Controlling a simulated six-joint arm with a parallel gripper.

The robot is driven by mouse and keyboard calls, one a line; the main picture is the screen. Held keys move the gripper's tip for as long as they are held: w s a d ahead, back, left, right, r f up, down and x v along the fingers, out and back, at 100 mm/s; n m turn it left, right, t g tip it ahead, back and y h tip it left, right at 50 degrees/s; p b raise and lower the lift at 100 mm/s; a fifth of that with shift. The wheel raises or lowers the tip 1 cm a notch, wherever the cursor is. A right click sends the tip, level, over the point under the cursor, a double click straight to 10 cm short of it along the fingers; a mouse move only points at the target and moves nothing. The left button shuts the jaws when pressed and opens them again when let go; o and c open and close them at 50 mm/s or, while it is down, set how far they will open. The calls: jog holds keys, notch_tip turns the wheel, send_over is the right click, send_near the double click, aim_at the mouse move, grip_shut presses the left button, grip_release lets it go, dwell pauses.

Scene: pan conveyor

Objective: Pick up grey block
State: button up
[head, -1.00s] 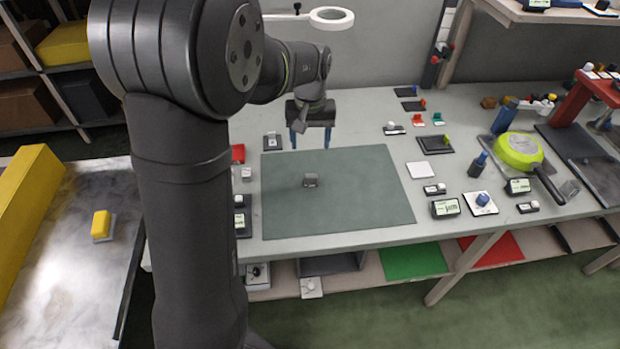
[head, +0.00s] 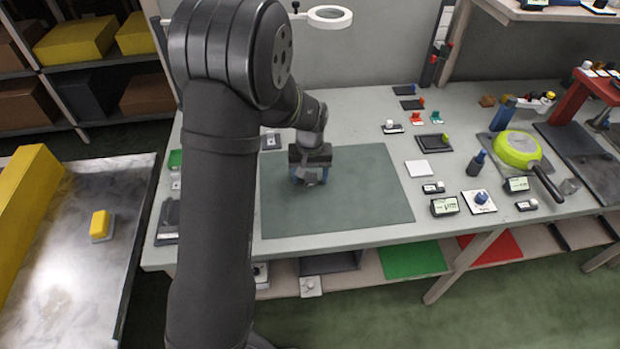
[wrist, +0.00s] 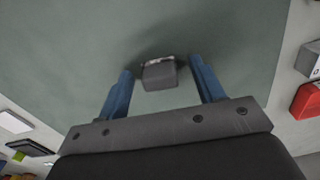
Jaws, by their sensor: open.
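The grey block (wrist: 159,75) lies on the dark green mat (head: 360,195). In the wrist view it sits between and just beyond the blue fingertips of my gripper (wrist: 158,72), with a gap on each side. In the head view my gripper (head: 311,178) is low over the left part of the mat, and it mostly hides the block. The jaws are open and hold nothing.
The mat around the block is clear. A white square (head: 419,169) and several small devices lie right of the mat. A green pan (head: 518,150) stands further right. A yellow block (head: 100,224) is on the separate metal surface at left.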

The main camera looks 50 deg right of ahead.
aim_at(310, 174)
jog(key=c, duration=1.1)
jog(key=shift+r, duration=0.1)
jog(key=shift+r, duration=0.6)
notch_tip(310, 174, up, 3)
jog(key=shift+d+f, duration=0.1)
jog(key=s+a+r, duration=0.1)
jog(key=s+r, duration=0.5)
jog(key=s, duration=0.5)
jog(key=shift+s+a+r, duration=0.25)
jog(key=shift+s+r, duration=0.05)
jog(key=shift+r, duration=0.1)
